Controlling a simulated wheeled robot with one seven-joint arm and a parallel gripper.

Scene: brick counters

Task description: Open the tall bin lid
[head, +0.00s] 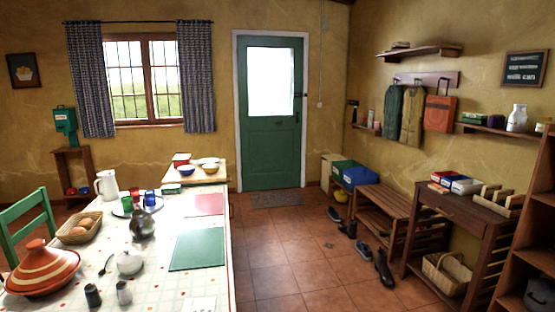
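I cannot make out a tall bin with a lid anywhere in the head view. The nearest bin-like things are a green crate (343,167) and a blue crate (360,176), side by side at the far end of the right wall. They look low, and I cannot see a lid on either. My gripper is not in view, so its state does not show.
A long table (190,282) with dishes and a striped tagine (42,268) fills the left front. A slatted bench (383,211), a dark console (455,222) and shoes (383,268) line the right. Tiled floor (285,250) is clear between, toward a closed green door (271,148).

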